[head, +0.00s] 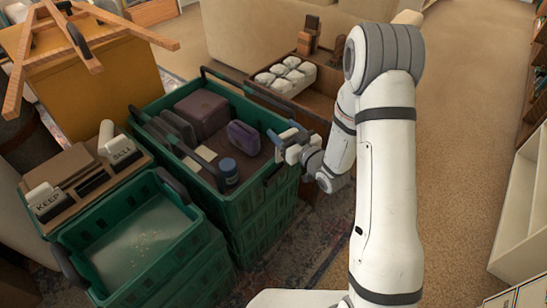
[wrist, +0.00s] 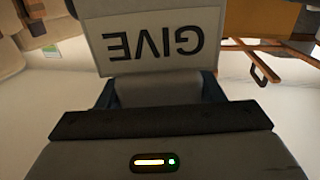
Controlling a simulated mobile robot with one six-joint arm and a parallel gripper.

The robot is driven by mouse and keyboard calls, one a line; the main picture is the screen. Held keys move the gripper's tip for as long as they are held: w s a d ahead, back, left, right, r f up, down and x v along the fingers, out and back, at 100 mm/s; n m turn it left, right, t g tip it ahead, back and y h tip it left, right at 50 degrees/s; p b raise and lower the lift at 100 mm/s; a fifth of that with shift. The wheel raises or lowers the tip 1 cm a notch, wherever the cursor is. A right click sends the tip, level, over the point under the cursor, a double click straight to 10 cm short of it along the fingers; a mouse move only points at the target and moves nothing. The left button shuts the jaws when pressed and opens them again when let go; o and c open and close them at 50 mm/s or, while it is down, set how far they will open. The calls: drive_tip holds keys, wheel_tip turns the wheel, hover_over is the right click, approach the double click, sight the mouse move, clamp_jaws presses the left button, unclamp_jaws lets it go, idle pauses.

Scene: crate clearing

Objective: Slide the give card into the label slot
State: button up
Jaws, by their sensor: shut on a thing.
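The give card (wrist: 150,22) fills the upper middle of the wrist view, white with dark letters reading GIVE upside down. My gripper (wrist: 160,85) is shut on the card's near edge. In the head view my gripper (head: 290,143) is at the right side of the larger green crate (head: 247,203), close to its rim. A small pale patch there may be the card, but I cannot tell it from the gripper parts. I cannot make out the label slot; the arm and gripper cover part of that crate side.
The larger crate holds dark boxes, a purple case (head: 244,137) and a blue-lidded jar (head: 228,171). A lower green crate (head: 205,240) stands in front. KEEP (head: 47,200) and SELL (head: 121,151) cards stand at left. A brown box (head: 322,92) holds white items behind. Carpet at right is clear.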

sight(278, 159)
drive_tip(key=a+f+n+g+y+b, duration=0.1)
drive_tip(key=a, duration=0.1)
drive_tip(key=s+a+f+n+g+y+b, duration=0.1)
drive_tip(key=a+f+n+g+y+b, duration=0.1)
drive_tip(key=shift+s+a, duration=0.15)
drive_tip(key=shift+s, duration=0.05)
drive_tip(key=shift+f+b, duration=0.15)
drive_tip(key=shift+b, duration=0.35)
drive_tip(key=shift+f+b, duration=0.95)
drive_tip(key=shift+f, duration=0.1)
drive_tip(key=shift+f+b, duration=0.35)
drive_tip(key=shift+b, duration=0.1)
drive_tip(key=shift+f+b, duration=1.45)
